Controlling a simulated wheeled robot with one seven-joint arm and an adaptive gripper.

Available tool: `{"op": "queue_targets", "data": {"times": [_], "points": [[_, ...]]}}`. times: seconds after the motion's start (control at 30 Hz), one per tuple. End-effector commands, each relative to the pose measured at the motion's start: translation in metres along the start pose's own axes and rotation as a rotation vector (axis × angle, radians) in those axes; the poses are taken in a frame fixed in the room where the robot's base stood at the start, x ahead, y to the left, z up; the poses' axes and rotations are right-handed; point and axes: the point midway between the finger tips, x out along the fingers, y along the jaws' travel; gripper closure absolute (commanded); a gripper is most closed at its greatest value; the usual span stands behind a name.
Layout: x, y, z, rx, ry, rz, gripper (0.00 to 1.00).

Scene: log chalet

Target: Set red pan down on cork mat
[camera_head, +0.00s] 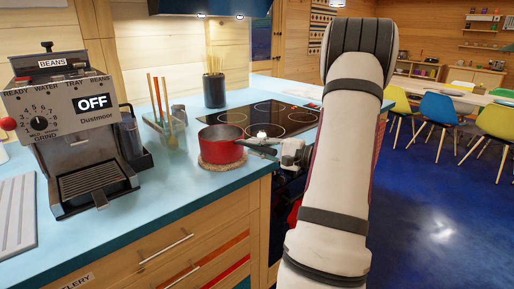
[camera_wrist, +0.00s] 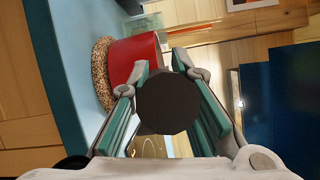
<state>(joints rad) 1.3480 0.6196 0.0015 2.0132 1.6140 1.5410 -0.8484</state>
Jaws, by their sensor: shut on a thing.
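The red pan (camera_head: 220,144) is on or just over the round cork mat (camera_head: 222,166) near the counter's front edge; I cannot tell if its base touches. It looks level. My gripper (camera_head: 272,153) is at the right of the pan, shut on its dark handle. In the wrist view, the dark handle end (camera_wrist: 167,103) sits between the two teal finger pads of my gripper (camera_wrist: 168,100). The red pan wall (camera_wrist: 133,55) shows beyond, beside the speckled cork mat (camera_wrist: 102,75).
A black cooktop (camera_head: 270,118) lies behind the pan. A glass holder with wooden sticks (camera_head: 168,125) stands to the left rear. A coffee machine (camera_head: 75,130) and a grey ridged tray (camera_head: 17,215) are farther left. The blue counter (camera_head: 190,190) is clear in front.

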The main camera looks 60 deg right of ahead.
Motion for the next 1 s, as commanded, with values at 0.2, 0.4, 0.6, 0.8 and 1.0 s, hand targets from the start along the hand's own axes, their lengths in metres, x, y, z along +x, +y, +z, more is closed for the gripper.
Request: {"op": "queue_targets", "data": {"times": [0.2, 0.4, 0.6, 0.8, 1.0], "points": [[0.001, -0.001, 0.000, -0.005, -0.003, -0.006, 1.00], [0.001, 0.002, -0.001, -0.005, -0.003, -0.006, 1.00], [0.001, 0.004, -0.001, -0.005, -0.003, -0.007, 0.78], [0.000, 0.005, -0.001, -0.003, -0.002, -0.004, 0.59], [-0.001, 0.009, -0.002, 0.004, 0.002, 0.004, 0.59]]}}
